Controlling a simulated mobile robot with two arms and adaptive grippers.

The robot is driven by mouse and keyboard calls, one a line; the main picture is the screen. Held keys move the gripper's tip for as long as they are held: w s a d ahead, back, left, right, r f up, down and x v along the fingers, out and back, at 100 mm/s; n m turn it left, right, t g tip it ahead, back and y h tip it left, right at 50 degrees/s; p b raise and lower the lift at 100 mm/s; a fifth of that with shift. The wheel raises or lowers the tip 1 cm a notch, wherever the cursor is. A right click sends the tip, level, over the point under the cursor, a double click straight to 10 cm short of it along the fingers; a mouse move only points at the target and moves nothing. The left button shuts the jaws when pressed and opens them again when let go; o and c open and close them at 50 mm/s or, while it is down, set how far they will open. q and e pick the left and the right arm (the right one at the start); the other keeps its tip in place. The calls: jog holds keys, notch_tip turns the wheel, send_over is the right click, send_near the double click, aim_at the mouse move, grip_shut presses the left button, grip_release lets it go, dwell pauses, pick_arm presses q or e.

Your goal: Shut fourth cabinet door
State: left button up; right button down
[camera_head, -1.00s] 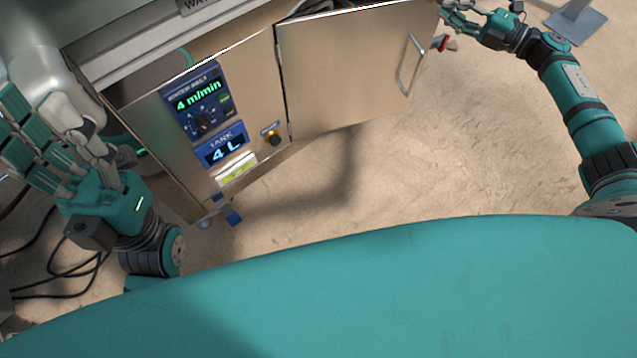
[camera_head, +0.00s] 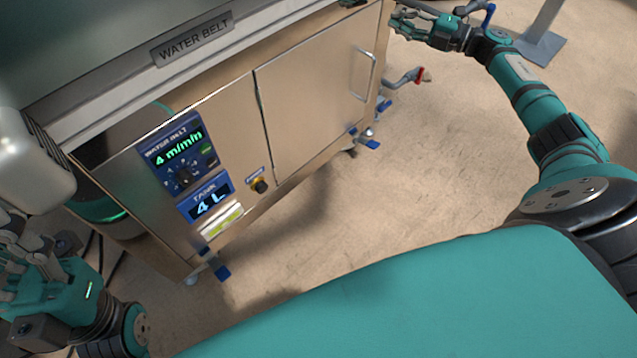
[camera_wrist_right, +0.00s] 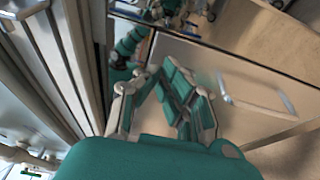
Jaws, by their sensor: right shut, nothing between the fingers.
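The steel cabinet door (camera_head: 315,85) with its bar handle (camera_head: 365,75) is on the right half of the "WATER BELT" cabinet front in the head view. It looks flush or nearly flush with the front; a small remaining gap cannot be ruled out. In the right wrist view the handle (camera_wrist_right: 255,95) is right of my fingers. My right gripper (camera_head: 398,22) is shut and empty at the door's far upper right edge; contact with the door is unclear. My left gripper (camera_head: 25,265) is at the lower left, apart from the door and partly cut off.
Blue-pedalled casters (camera_head: 368,143) stick out below. A grey stand base (camera_head: 537,50) is at upper right. The floor in front is clear.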

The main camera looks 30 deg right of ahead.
dwell(0.3)
jog(key=v, duration=1.2)
jog(key=shift+s, duration=0.1)
